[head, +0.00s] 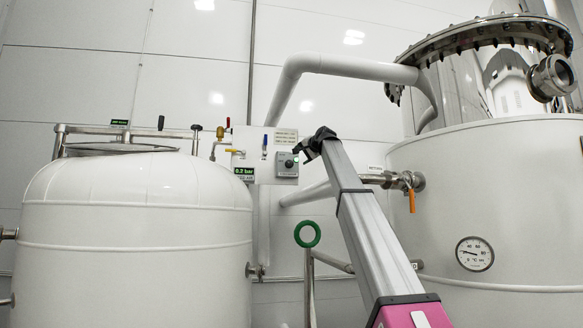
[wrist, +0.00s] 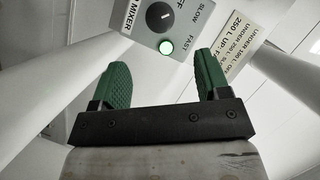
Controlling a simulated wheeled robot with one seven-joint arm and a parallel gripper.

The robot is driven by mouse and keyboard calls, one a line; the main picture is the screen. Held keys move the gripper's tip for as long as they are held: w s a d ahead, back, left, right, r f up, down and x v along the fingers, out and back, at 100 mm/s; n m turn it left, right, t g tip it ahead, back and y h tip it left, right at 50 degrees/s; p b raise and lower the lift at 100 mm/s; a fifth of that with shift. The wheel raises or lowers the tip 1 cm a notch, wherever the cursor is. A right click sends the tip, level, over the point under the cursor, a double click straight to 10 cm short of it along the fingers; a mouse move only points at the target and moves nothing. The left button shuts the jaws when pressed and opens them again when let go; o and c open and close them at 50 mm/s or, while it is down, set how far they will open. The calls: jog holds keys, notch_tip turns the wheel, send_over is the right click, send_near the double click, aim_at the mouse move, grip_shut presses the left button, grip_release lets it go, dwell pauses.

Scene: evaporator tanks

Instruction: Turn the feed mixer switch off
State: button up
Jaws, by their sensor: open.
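The feed mixer switch is a grey box with a round black knob (wrist: 160,17). It is marked "MIXER", "SLOW", "FAST" and a partly cut-off "FF". A green lamp (wrist: 166,47) beside the knob is lit. In the head view the switch box (head: 287,165) sits on a white panel between the two tanks. My gripper (wrist: 161,60) is open and empty, its two green fingers apart. The knob lies ahead of the gap between the fingertips, not between them. In the head view my gripper (head: 314,144) is just right of the box. The knob's exact setting is hard to read.
A white tank (head: 135,240) stands left, and a larger tank (head: 500,210) with a steel dome stands right. White pipes (head: 340,67) run above and below the panel. An orange-handled valve (head: 410,190) and a green handwheel (head: 307,234) are near my arm.

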aim_at(291, 163)
jog(key=x, duration=1.1)
jog(key=shift+s, duration=0.1)
jog(key=c, duration=0.9)
